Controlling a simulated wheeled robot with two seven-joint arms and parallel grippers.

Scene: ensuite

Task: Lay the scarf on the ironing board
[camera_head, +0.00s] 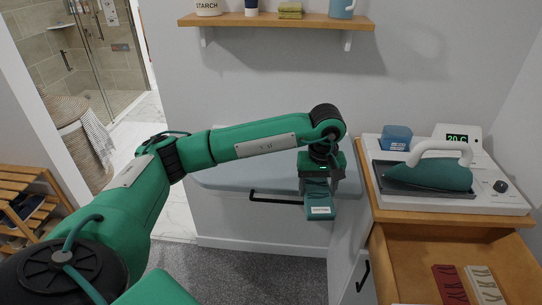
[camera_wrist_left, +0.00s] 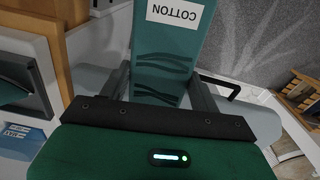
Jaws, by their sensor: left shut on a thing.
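The scarf (camera_head: 319,206) is a teal strip with a white label reading COTTON. My left gripper (camera_head: 319,187) points down and is shut on it, and the strip hangs between the fingers. In the left wrist view the scarf (camera_wrist_left: 170,55) runs up from between the two fingers, with its label at the top. The ironing board (camera_head: 235,180) is the pale blue-grey surface behind and left of the gripper, partly covered by my left arm. The scarf's label end shows in front of the board's near edge; whether it touches the board I cannot tell. My right gripper is not in view.
A teal iron (camera_head: 430,172) sits on a white station with a 20 C display, on the wooden cabinet at right. An open drawer (camera_head: 410,265) below holds red and white items. A black bar (camera_head: 275,198) runs along the board's front. A shelf (camera_head: 275,21) hangs above.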

